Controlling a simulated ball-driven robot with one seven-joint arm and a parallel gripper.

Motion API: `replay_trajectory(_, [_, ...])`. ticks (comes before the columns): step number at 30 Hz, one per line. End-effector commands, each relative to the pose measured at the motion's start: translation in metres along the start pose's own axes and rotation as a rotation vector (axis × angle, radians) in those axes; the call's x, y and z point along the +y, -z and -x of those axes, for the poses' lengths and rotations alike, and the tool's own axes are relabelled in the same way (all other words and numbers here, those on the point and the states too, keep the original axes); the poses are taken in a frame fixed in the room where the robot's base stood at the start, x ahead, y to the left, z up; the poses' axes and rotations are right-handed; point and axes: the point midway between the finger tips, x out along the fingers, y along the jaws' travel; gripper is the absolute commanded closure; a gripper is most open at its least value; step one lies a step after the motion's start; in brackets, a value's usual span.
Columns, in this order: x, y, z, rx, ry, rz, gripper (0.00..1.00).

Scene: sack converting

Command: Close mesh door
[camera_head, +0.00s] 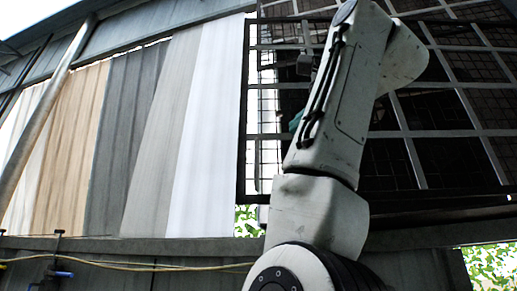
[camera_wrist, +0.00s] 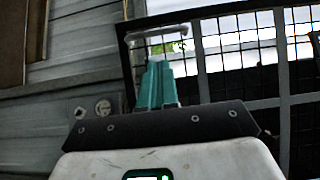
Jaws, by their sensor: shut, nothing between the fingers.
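The mesh door (camera_head: 420,132), a dark wire grid with pale grey bars, fills the right of the head view behind my arm. Its dark upright left edge stands beside the hanging sheets. In the wrist view the mesh door (camera_wrist: 284,100) takes up the right side, with its dark frame edge near the middle. My gripper (camera_wrist: 158,66) has teal fingers that are together and empty, pointing up in front of the door's left part. A pale bar shaped like a handle (camera_wrist: 168,29) shows just beyond the fingertips; contact cannot be told. In the head view my arm mostly hides the gripper.
Hanging sheets in white, grey and tan (camera_head: 205,130) cover the left opening in the head view. A slanted pole (camera_head: 40,125) stands at far left. A low ledge with a yellow hose (camera_head: 130,266) runs below. Grey corrugated wall (camera_wrist: 85,50) shows left in the wrist view.

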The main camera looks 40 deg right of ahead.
Motion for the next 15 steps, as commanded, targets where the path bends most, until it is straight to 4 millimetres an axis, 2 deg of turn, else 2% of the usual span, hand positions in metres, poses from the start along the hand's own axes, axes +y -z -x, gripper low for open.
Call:
replay_trajectory(5, [-0.005, 0.001, -0.007, 0.000, 0.004, -0.007, 1.00])
replay_trajectory(15, [-0.007, 0.001, -0.069, 0.000, 0.002, -0.005, 1.00])
